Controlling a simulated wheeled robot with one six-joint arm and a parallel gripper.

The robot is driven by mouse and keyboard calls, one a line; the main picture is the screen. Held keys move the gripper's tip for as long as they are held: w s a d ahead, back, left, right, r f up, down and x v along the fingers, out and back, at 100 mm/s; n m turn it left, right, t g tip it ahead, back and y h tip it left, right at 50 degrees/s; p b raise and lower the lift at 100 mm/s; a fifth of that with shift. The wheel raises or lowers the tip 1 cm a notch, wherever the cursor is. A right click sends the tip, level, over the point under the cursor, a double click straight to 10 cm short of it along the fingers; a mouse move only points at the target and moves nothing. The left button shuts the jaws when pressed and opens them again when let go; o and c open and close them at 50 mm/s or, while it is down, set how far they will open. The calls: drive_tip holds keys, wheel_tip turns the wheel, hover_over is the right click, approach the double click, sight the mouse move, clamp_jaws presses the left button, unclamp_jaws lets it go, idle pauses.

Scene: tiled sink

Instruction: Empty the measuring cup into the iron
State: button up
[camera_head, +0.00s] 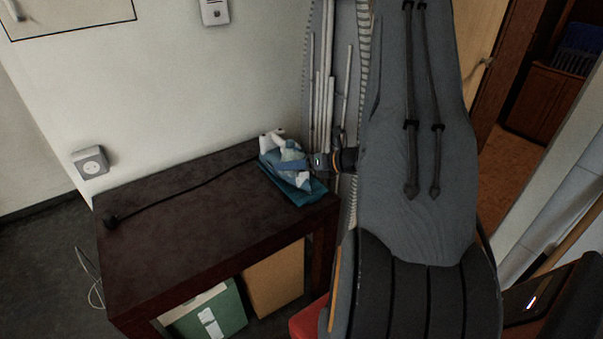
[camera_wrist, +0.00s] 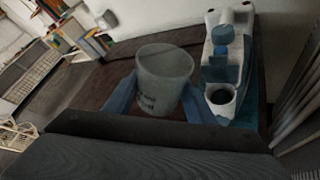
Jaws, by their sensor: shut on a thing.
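The measuring cup (camera_wrist: 163,80) is a translucent grey cup with dark markings, seen in the wrist view. My gripper (camera_wrist: 159,101) is shut on it, with a blue finger on each side. The cup looks roughly upright, tilted a little in the picture; its contents cannot be made out. The iron (camera_wrist: 225,62), white and teal, stands just right of the cup, with a dark round opening in its near end.
The dark brown table (camera_head: 170,225) is mostly bare, with a black cord (camera_head: 175,192) across it. A wall with a socket (camera_head: 91,162) stands behind. Green and brown boxes (camera_head: 208,313) sit below. A white drying rack (camera_head: 321,90) is beside my arm.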

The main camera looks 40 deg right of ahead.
drive_tip(key=f, duration=0.1)
drive_tip(key=f+b, duration=0.2)
drive_tip(key=shift+a+f+n, duration=0.2)
drive_tip(key=shift+a+n, duration=0.05)
drive_tip(key=shift+n, duration=0.05)
drive_tip(key=f+b, duration=0.1)
drive_tip(key=b, duration=0.1)
drive_tip(key=a+f+n+h+b, duration=0.1)
drive_tip(key=f+b, duration=0.1)
drive_tip(key=f+n+h+b, duration=0.1)
drive_tip(key=f+b, duration=0.1)
drive_tip(key=shift+s+a+t, duration=0.15)
drive_tip(key=shift+s+t, duration=0.1)
drive_tip(key=shift+t, duration=0.15)
drive_tip(key=shift+f+b, duration=0.25)
drive_tip(key=shift+b, duration=0.25)
drive_tip(key=shift+s+a+f+n+h+b, duration=0.15)
drive_tip(key=shift+a+n+h+b, duration=0.15)
drive_tip(key=shift+n+h+b, duration=0.35)
drive_tip(key=shift+t+b, duration=0.3)
drive_tip(key=shift+b, duration=0.1)
drive_tip(key=shift+a, duration=0.15)
